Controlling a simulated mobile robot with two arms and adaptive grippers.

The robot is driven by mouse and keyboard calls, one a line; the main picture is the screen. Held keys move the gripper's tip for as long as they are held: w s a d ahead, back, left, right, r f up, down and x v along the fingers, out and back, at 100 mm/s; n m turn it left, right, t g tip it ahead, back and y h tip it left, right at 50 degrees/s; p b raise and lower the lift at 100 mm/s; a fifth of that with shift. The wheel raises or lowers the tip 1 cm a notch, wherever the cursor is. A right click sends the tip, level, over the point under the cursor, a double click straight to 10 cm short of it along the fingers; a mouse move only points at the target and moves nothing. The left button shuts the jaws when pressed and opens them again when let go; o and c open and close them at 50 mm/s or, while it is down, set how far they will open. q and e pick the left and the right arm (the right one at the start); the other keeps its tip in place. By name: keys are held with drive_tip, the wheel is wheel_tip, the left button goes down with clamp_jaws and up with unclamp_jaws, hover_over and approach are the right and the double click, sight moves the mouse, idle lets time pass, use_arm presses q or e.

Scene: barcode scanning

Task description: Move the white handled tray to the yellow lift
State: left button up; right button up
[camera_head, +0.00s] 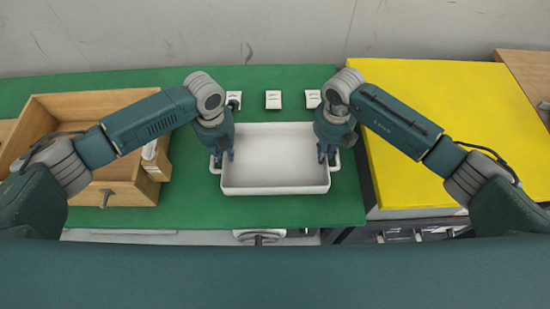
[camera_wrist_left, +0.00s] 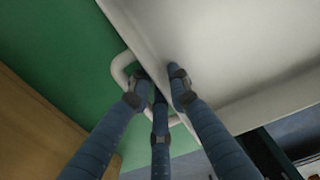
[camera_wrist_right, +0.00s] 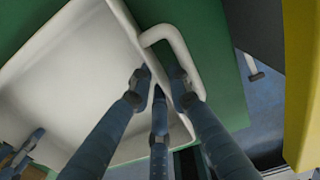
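The white handled tray (camera_head: 275,185) is empty and upright over the green table, with one handle at each short side. My left gripper (camera_head: 222,158) is at its left side. In the left wrist view, its fingers (camera_wrist_left: 157,80) close around the tray wall (camera_wrist_left: 133,35) at the handle. My right gripper (camera_head: 328,155) is at the right side. In the right wrist view, its fingers (camera_wrist_right: 160,78) close around the wall beside the handle (camera_wrist_right: 185,60). The yellow lift (camera_head: 445,100) is to the right and its top is bare. I cannot tell if the tray touches the table.
The green table (camera_head: 200,205) has small white boxes (camera_head: 273,99) behind the tray. A wooden box (camera_head: 130,190) stands at the left, with white items at its right wall. The lift's near left edge adjoins the green table. A wooden surface (camera_head: 528,70) lies beyond the lift at far right.

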use_arm(q)
clamp_jaws()
use_arm(e)
clamp_jaws()
use_arm(q)
drive_tip(key=shift+r, duration=0.15)
use_arm(e)
drive_tip(key=shift+r, duration=0.15)
